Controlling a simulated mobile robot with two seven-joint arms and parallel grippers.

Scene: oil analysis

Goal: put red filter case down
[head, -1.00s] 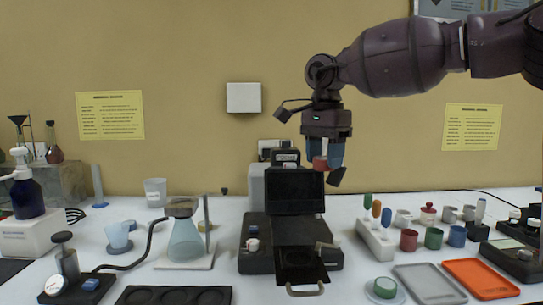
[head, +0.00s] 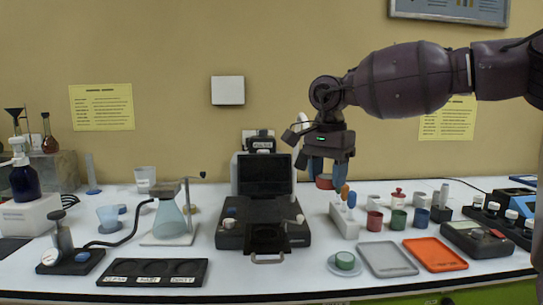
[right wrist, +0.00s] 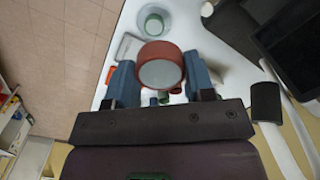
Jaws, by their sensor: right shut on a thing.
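My right gripper (head: 327,176) is shut on the red filter case (head: 325,182). It holds the case above the bench, just right of the black-screened instrument and behind the stirrer rack. In the right wrist view the case (right wrist: 160,67) sits between the two blue fingers, its round pale face toward the camera. In the head view the fingers and the rack's handles partly hide it. My left gripper is not in view.
The instrument (head: 265,210) has its front drawer out. Right of it stand the white rack (head: 344,224), several cups, a grey tray (head: 386,259) and an orange tray (head: 435,254). A black tray with round recesses (head: 153,272) lies front left.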

